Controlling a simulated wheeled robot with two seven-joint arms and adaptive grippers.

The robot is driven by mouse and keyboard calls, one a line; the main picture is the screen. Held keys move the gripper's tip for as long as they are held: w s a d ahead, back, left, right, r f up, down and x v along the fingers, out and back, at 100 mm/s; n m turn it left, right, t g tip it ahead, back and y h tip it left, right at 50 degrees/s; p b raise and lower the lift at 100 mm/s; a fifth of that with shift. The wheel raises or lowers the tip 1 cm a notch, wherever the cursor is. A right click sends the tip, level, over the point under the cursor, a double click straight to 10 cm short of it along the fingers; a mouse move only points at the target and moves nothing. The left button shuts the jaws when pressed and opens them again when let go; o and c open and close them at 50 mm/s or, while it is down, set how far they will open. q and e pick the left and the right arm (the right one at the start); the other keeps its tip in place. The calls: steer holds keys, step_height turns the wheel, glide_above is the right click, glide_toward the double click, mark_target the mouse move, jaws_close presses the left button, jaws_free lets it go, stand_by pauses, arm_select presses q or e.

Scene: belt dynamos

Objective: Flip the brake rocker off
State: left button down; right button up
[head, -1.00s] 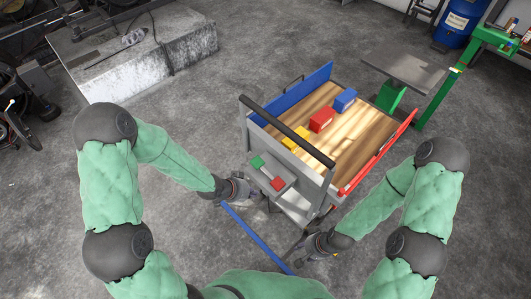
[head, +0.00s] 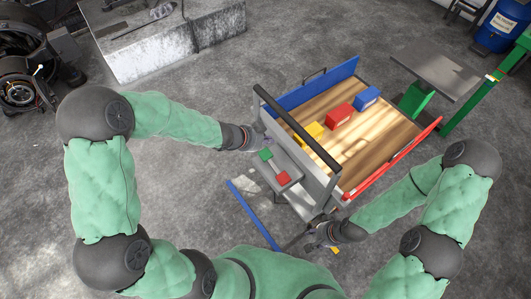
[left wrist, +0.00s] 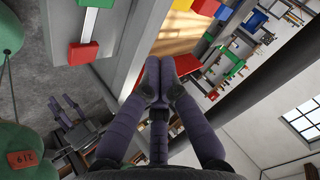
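The brake rocker shows as a green end (head: 265,154) and a red end (head: 283,178) on a grey panel at the near face of the cart (head: 330,187). In the left wrist view its red end (left wrist: 83,53) and part of its green end sit on a pale plate. I cannot tell which end is pressed in. My left gripper (head: 259,142) is beside the green end, with its fingers (left wrist: 159,78) together and nothing between them. My right gripper (head: 318,238) is low near the cart's near right corner; its fingers are too small to read.
The cart's wooden deck carries yellow (head: 312,132), red (head: 339,117) and blue (head: 367,98) blocks. A dark handlebar (head: 297,128) runs above the panel. A blue bar (head: 254,215) lies low near the cart. Open floor lies left.

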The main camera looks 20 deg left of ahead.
arm_select(q)
steer(key=b, duration=0.7)
glide_above(267, 152)
steer(key=s, duration=0.2)
step_height(267, 152, down, 8)
steer(key=shift+a+r, duration=0.15)
steer(key=shift+r, duration=0.05)
steer(key=shift+w+a+f, duration=0.1)
steer(key=shift+w+f, duration=0.05)
steer(key=shift+f, duration=0.35)
steer(key=shift+f, duration=0.1)
steer(key=shift+a+f, duration=0.1)
steer(key=shift+f, duration=0.2)
steer(key=shift+w+a+f+b, duration=0.1)
steer(key=shift+f+b, duration=0.7)
steer(key=shift+f, duration=0.05)
stand_by(1.3)
steer(key=shift+r, duration=0.15)
steer(key=shift+d+r+p, duration=0.2)
steer(key=shift+r+p, duration=0.95)
steer(key=shift+r, duration=0.05)
